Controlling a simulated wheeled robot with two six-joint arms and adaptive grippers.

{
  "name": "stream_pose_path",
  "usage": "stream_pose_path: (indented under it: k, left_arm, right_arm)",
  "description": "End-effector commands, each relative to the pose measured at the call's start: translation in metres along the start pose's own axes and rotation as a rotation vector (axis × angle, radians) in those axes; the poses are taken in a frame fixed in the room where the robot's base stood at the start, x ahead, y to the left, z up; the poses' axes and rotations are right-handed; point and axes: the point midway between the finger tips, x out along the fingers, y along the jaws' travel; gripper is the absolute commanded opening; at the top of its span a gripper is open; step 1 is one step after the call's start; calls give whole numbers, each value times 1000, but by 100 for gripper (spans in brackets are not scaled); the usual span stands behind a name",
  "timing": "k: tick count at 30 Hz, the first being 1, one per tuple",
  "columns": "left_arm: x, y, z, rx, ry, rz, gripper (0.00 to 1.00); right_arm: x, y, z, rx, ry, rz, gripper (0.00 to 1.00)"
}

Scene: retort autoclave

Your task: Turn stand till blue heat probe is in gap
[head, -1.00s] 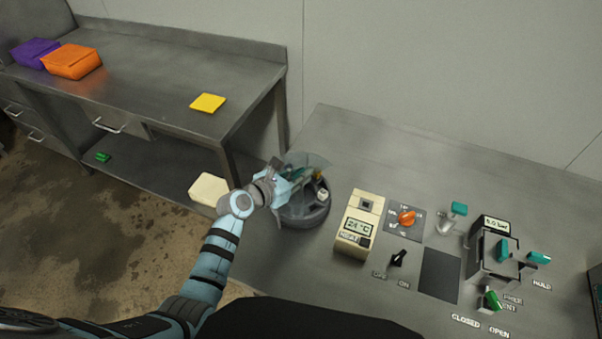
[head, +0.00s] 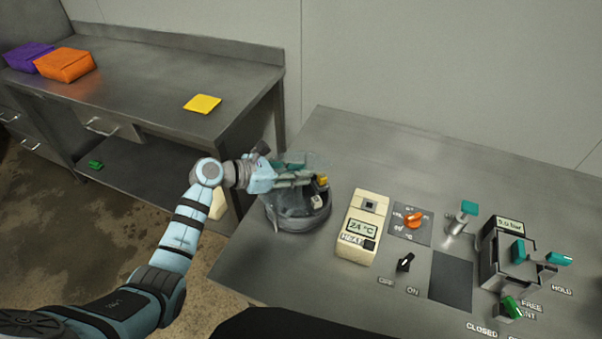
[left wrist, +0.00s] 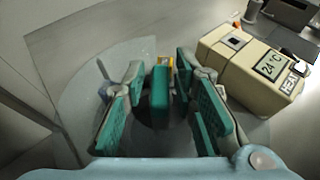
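The round dark grey stand (head: 300,222) is at the left part of the steel bench, under a clear cover (left wrist: 75,90). A yellow piece (head: 322,181) and a whitish piece (head: 317,201) show at its right side. My left gripper (head: 300,175) is over the stand. In the left wrist view its teal-padded fingers (left wrist: 160,115) are spread, with an upright teal grip (left wrist: 160,88) between them and visible space on both sides. A small bluish piece (left wrist: 106,90) is beside the left finger; I cannot tell if it is the heat probe. The gap is not discernible. My right gripper is out of view.
A cream heat unit (head: 360,235) reading 24 °C stands right of the stand. Beyond it are an orange knob (head: 414,220), a black switch (head: 405,262) and teal-handled valves (head: 518,250). A side table (head: 150,80) holds a yellow pad (head: 202,103) and boxes.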

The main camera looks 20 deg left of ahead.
Motion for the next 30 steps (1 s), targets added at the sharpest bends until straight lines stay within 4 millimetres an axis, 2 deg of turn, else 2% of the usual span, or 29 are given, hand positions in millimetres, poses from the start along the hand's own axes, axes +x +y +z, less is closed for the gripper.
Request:
stream_pose_path:
  k: [11, 14, 21, 24, 27, 30]
  left_arm:
    - [-4, -1, -1, -2, 2, -2, 33]
    - [-20, 0, -2, 0, 3, 0, 33]
    - [-86, 0, -3, 1, 7, -1, 33]
    - [-107, 0, -2, -1, 6, -2, 33]
    - [-117, 0, -2, -2, 3, -3, 33]
    - [-120, 0, -1, -3, 1, -4, 33]
  right_arm:
    - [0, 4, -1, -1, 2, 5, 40]
    - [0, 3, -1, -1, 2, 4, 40]
    - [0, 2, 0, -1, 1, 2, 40]
    - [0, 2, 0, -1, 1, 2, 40]
    - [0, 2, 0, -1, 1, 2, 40]
    - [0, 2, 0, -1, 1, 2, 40]
